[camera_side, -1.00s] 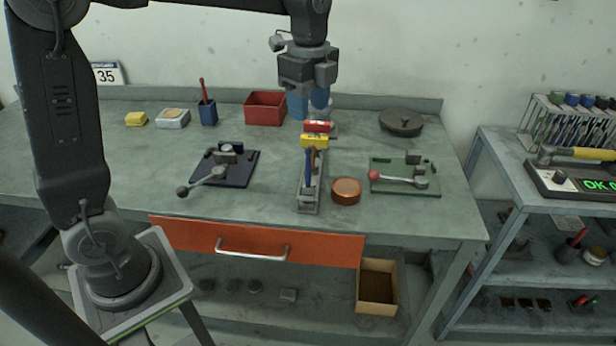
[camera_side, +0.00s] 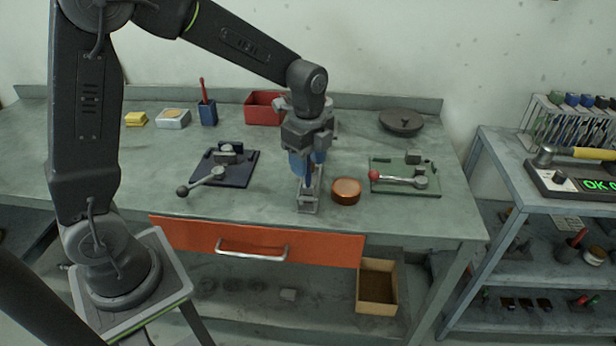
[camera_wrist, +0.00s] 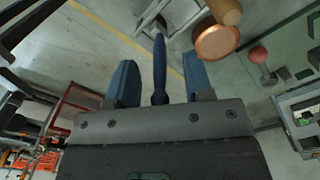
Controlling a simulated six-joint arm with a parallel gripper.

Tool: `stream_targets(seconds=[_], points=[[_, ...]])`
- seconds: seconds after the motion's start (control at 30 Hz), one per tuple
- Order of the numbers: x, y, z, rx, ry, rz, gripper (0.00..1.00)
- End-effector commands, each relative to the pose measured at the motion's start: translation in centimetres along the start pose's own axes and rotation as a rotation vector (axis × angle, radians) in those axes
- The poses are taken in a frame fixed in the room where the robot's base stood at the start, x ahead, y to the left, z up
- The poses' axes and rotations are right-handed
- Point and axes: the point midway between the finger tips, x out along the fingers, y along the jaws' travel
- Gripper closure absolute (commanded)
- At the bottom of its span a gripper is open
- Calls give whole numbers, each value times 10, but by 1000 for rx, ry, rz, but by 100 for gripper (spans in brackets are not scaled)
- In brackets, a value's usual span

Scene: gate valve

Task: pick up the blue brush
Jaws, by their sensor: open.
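The blue brush (camera_wrist: 159,65) shows in the wrist view as a narrow dark blue handle, pointing towards my gripper. My gripper (camera_wrist: 158,62) is open, with one blue finger on each side of the handle and visible gaps between. In the side view, my gripper (camera_side: 308,165) points down over the grey holder (camera_side: 309,204) on the bench. There the fingers and wrist mostly hide the brush, and its lower end cannot be made out.
A round copper-coloured tin (camera_side: 346,190) stands close to the right of the holder. A green clamp plate (camera_side: 412,187) with a red-knobbed lever lies further right. A dark blue clamp plate (camera_side: 240,172) lies left. A red bin (camera_side: 263,107) stands behind. The front left bench is clear.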

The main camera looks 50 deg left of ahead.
Motion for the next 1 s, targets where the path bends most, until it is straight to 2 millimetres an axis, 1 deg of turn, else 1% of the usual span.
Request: stream_targets(seconds=[0.2,0.23,0.7,1.0], points=[[1,0,0,0,0,0,53],[1,0,0,0,0,0,55],[1,0,0,0,0,0,100],[0,0,0,0,0,-1,100]])
